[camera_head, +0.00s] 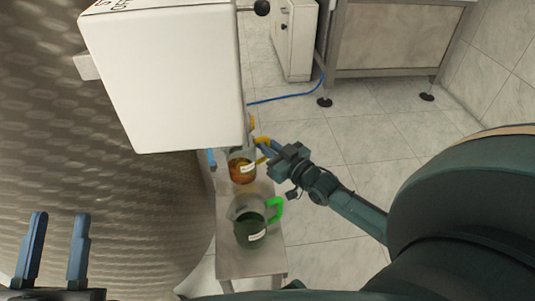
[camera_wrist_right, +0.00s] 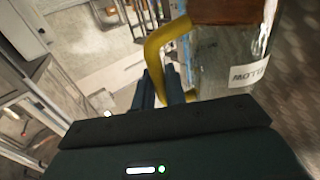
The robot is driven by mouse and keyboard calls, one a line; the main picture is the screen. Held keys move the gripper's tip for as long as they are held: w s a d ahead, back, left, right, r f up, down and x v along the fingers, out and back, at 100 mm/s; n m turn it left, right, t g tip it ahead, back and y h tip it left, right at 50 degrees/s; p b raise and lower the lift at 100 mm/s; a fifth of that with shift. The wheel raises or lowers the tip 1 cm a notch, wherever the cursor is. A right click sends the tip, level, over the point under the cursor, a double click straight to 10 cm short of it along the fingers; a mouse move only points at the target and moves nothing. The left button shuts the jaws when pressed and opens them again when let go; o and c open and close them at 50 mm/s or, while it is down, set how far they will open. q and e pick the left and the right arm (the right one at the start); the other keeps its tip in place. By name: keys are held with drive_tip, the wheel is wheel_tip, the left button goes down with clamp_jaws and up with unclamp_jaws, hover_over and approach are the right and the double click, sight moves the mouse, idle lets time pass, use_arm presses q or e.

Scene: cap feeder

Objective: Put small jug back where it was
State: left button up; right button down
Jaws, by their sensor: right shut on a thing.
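The small jug (camera_head: 242,170) is clear with amber-brown contents, a white label and a yellow handle. In the head view it is at the far part of a narrow metal stand, partly under a white box. My right gripper (camera_head: 268,149) is shut on its yellow handle. In the right wrist view the handle (camera_wrist_right: 158,55) passes at the fingers (camera_wrist_right: 163,88), beside the jug's glass wall (camera_wrist_right: 222,70). I cannot tell whether its base touches the stand. My left gripper (camera_head: 57,250) is open and empty at the lower left.
A jug with a green handle and dark green contents (camera_head: 250,226) stands nearer on the metal stand (camera_head: 250,264). The white box (camera_head: 170,75) hangs over the far end. Another yellow part (camera_head: 251,122) shows behind. A large textured metal drum (camera_head: 90,170) fills the left.

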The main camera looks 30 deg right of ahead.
drive_tip(key=shift+f+b, duration=0.45)
drive_tip(key=shift+f, duration=0.5)
use_arm(q)
drive_tip(key=shift+r+m+t+h, duration=0.4)
drive_tip(key=shift+r+m+h, duration=0.3)
drive_tip(key=shift+r+m, duration=0.1)
use_arm(e)
drive_tip(key=shift+f, duration=0.15)
drive_tip(key=c, duration=1.4)
unclamp_jaws()
drive_tip(key=shift+c, duration=0.2)
